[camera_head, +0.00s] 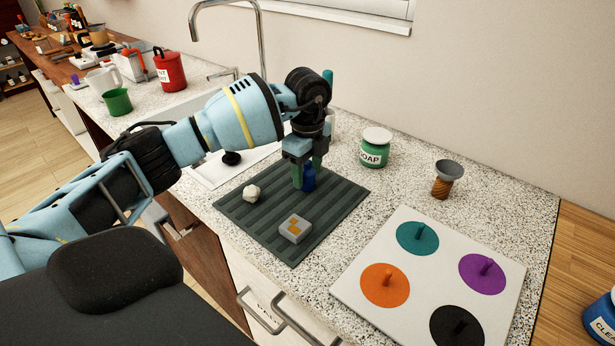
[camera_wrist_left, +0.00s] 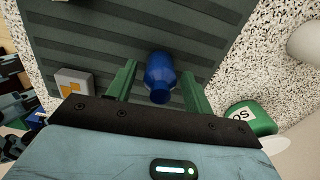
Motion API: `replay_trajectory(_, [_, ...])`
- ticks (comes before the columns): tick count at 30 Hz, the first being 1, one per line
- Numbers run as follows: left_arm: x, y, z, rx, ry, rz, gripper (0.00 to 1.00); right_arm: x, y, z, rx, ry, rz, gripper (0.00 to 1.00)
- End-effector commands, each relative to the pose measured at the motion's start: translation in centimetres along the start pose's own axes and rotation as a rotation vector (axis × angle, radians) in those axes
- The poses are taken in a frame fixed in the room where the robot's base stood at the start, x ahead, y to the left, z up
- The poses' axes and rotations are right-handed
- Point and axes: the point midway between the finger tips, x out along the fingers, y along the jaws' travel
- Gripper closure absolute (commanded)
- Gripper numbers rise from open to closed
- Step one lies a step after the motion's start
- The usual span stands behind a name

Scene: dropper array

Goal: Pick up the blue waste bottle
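The blue waste bottle (camera_head: 308,178) stands on the dark ribbed mat (camera_head: 340,200) on the counter. My left gripper (camera_head: 305,175) is above it, pointing down, with its green fingers at the bottle's level. In the left wrist view the bottle (camera_wrist_left: 160,76) lies between the two fingers (camera_wrist_left: 158,88), with a gap showing on each side. The left gripper is open. Its near finger hides part of the bottle in the head view. My right gripper is not in view.
A white lump (camera_head: 252,193) and a grey block with a yellow mark (camera_head: 295,229) sit on the mat. A green soap jar (camera_head: 375,152) stands behind right. A white board with coloured pegged discs (camera_head: 428,268) lies at right. The sink (camera_head: 215,172) is at left.

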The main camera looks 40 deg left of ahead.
Motion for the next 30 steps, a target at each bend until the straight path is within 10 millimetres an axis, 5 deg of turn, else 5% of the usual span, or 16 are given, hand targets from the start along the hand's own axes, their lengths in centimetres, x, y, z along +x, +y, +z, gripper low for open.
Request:
replay_trajectory(9, [-0.1,0.0,0.0,0.0,0.0,0.0,0.89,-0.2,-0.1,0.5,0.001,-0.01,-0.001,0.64])
replay_trajectory(20, [-0.6,0.0,0.0,0.0,0.001,-0.001,0.89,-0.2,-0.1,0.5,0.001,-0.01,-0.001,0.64])
replay_trajectory(30, [-3.6,1.0,-0.1,0.001,-0.001,0.001,0.89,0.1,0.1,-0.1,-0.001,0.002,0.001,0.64])
